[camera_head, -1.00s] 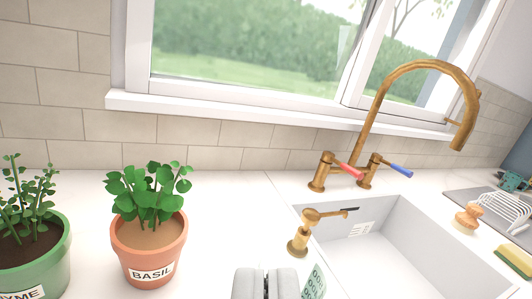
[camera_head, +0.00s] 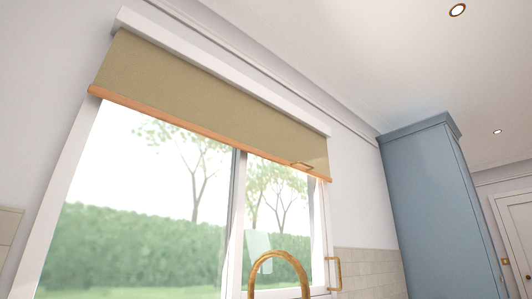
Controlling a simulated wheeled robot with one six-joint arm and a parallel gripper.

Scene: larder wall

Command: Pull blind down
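An olive-green roller blind (camera_head: 205,90) hangs from a white headrail at the top of the window. It covers only the upper part of the glass. A wooden bar (camera_head: 200,129) runs along its bottom edge. The window (camera_head: 150,210) below the bar is uncovered and shows a hedge and trees. My gripper is not in the present view.
The top of a brass tap (camera_head: 279,259) rises in front of the window at the bottom. A brass handle (camera_head: 334,273) is at the window's right side. A tall blue cupboard (camera_head: 432,205) stands to the right. The wall between window and cupboard is bare above tiles.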

